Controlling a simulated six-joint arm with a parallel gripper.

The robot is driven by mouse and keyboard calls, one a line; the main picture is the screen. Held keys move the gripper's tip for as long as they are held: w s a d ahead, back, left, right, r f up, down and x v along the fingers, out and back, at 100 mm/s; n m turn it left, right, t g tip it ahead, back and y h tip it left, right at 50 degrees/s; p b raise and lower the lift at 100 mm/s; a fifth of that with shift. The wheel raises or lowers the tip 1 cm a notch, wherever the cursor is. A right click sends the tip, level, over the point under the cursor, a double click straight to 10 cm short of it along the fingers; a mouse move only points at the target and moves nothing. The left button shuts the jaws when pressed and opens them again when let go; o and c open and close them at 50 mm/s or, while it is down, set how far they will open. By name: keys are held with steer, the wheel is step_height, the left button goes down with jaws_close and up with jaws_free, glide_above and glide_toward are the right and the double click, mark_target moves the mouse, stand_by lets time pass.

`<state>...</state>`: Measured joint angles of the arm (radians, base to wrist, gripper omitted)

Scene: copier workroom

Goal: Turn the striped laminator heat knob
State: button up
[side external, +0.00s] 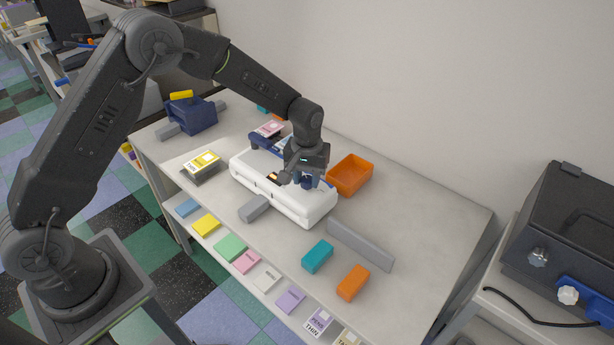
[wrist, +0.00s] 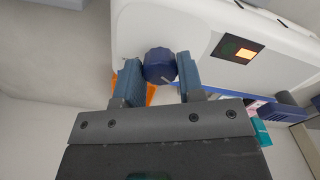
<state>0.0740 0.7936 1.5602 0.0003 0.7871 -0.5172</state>
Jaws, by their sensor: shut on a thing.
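The laminator (side external: 310,207) is a long white machine in the middle of the table. It also fills the upper part of the wrist view (wrist: 210,18), with a small dark panel (wrist: 237,49) showing an orange lit patch. The heat knob (wrist: 159,64) is dark blue and faceted, with a pale line on its lower right. My gripper (wrist: 160,75) is shut on the knob, with one blue-grey finger on each side. In the side view my gripper (side external: 307,181) comes down over the laminator's top, and it mostly hides the knob there.
An orange bin (side external: 351,174) stands close behind the laminator. A grey bar (side external: 360,244), a teal block (side external: 318,256) and an orange block (side external: 353,283) lie to the right. The far right of the table is clear.

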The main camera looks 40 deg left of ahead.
mark_target(307, 179)
stand_by(0.4)
steer(key=o, duration=0.9)
steer(key=shift+r, duration=6.9)
